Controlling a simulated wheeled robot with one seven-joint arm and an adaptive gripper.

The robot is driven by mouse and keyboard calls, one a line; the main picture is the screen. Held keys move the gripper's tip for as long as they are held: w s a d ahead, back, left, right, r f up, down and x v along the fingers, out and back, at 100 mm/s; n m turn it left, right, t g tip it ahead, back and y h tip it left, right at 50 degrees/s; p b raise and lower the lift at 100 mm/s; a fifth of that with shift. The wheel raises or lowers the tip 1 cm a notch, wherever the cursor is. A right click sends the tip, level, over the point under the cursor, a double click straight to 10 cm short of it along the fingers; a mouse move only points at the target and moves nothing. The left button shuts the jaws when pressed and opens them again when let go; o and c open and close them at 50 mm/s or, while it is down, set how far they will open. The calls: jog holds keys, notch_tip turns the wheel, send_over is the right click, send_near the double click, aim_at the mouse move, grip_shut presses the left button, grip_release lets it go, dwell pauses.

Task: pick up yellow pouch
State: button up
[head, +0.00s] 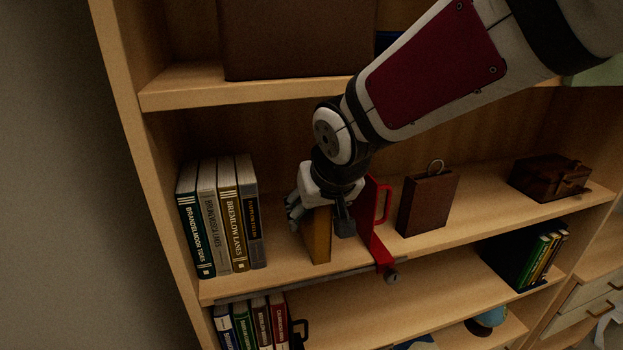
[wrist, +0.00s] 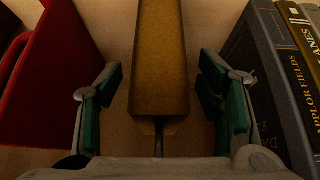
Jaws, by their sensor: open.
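The yellow pouch (head: 318,236) stands upright on the middle shelf, between a row of books and a red bookend. It looks brownish yellow and narrow. In the wrist view the pouch (wrist: 161,60) runs up the middle of the picture. My gripper (head: 322,218) is over the pouch from above, with a finger on each side of it. In the wrist view my gripper (wrist: 160,90) is open, and gaps show between both green-padded fingers and the pouch. The pouch's top is partly hidden by my gripper in the head view.
Several books (head: 218,215) stand close on the left, and the red bookend (head: 376,230) close on the right. A brown case (head: 428,203) and a dark brown box (head: 550,178) stand further right. The upper shelf (head: 185,84) lies above the arm's reach area.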

jog(key=shift+x, duration=1)
jog(key=c, duration=1.4)
